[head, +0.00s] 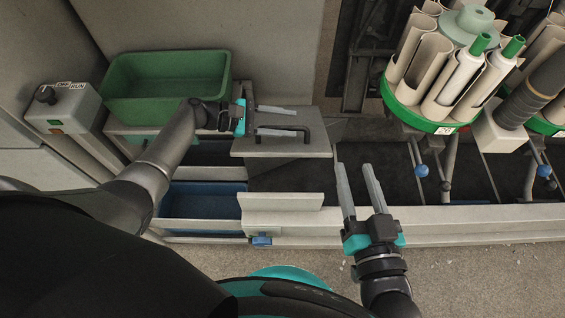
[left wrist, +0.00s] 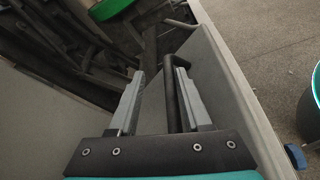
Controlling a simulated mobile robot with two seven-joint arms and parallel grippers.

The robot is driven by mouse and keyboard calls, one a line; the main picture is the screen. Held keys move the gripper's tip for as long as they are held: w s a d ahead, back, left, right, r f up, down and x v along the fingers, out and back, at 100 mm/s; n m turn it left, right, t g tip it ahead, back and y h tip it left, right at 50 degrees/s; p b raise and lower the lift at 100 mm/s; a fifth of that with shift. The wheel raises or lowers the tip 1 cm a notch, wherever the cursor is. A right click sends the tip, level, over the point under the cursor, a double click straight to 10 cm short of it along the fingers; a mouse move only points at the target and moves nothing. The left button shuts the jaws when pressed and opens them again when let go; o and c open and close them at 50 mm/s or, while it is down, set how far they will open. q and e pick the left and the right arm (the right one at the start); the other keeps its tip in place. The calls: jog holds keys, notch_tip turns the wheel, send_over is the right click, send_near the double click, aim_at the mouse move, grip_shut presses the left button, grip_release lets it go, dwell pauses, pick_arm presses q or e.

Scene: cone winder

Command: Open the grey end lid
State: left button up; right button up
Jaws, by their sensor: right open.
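The grey end lid (head: 285,149) is a flat plate with a black bar handle (head: 303,129), left of the middle in the head view. I cannot tell whether it is lifted at all. My left gripper (head: 297,123) is over the lid, its fingers apart. In the left wrist view the handle (left wrist: 170,85) runs between the two open fingers (left wrist: 159,75), nearer the right finger. Whether it touches that finger is unclear. My right gripper (head: 355,168) is open and empty, pointing away from me, right of the lid and over the machine's front rail.
A green bin (head: 165,95) stands behind my left arm, beside a grey switch box (head: 62,105). A blue bin (head: 200,200) lies below the lid. A green-based carousel of tubes (head: 440,75) stands at the right. Rods with blue knobs (head: 421,170) rise beyond my right gripper.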

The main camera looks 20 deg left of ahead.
aim_at(284, 154)
pick_arm(q)
jog(key=s+f+b, duration=0.1)
jog(key=f, duration=0.1)
jog(key=s+f+m+t+b, duration=0.1)
jog(key=s+f+b, duration=0.1)
jog(key=f, duration=0.1)
jog(key=s+d+f+m+b, duration=0.1)
jog(key=f+b, duration=0.1)
jog(key=shift+s+d+f, duration=0.1)
jog(key=shift+s+f, duration=0.05)
jog(key=shift+s+f+b, duration=0.25)
jog(key=shift+f+b, duration=0.3)
jog(key=shift+b, duration=0.05)
jog(key=shift+d, duration=0.1)
jog(key=s+f+p+v, duration=0.1)
jog(key=p+v, duration=0.2)
jog(key=v, duration=1.4)
jog(key=shift+p, duration=0.4)
jog(key=shift+s+r, duration=0.1)
jog(key=shift+r, duration=0.05)
dwell(0.5)
